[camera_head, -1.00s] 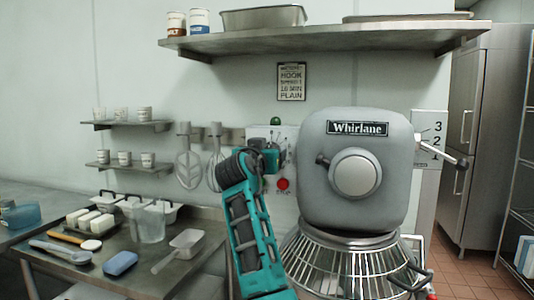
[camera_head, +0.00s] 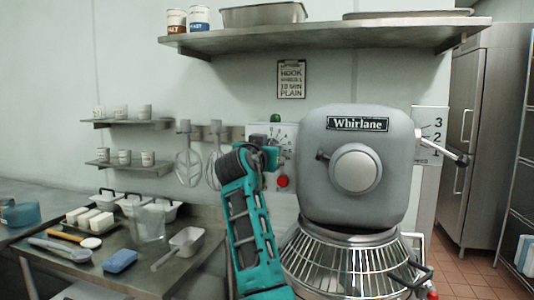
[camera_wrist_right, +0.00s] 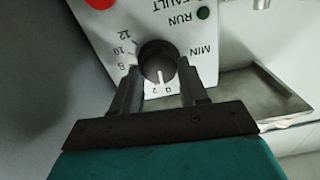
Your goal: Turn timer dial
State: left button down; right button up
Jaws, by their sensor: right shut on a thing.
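The timer dial (camera_wrist_right: 157,62) is a round black knob with a white pointer line on a white panel marked MIN. Its pointer faces the low end of the scale, near 2 and 0. My right gripper (camera_wrist_right: 158,68) has one finger on each side of the dial and is shut on it. In the head view, my teal right gripper (camera_head: 270,157) is at the control panel (camera_head: 289,132) left of the mixer and hides much of the dial area. My left gripper is in neither view.
The grey Whirlane mixer (camera_head: 357,220) stands right of the panel, above a wire bowl guard (camera_head: 345,268). A red button (camera_head: 282,182) and a green lamp (camera_head: 275,118) are near the gripper.

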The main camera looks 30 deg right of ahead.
jog(key=shift+s+d+f+m+b, duration=0.15)
jog(key=shift+m+b, duration=1.2)
jog(key=shift+m, duration=2.45)
jog(key=shift+w+a+f+m+b, duration=0.1)
jog(key=shift+m+b, duration=1.2)
jog(key=shift+m, duration=2.5)
jog(key=shift+s+d+f+m+b, duration=0.15)
jog(key=shift+m+b, duration=1.2)
jog(key=shift+m, duration=2.45)
jog(key=shift+w+a, duration=0.1)
jog(key=o, duration=1)
jog(key=shift+a, duration=0.1)
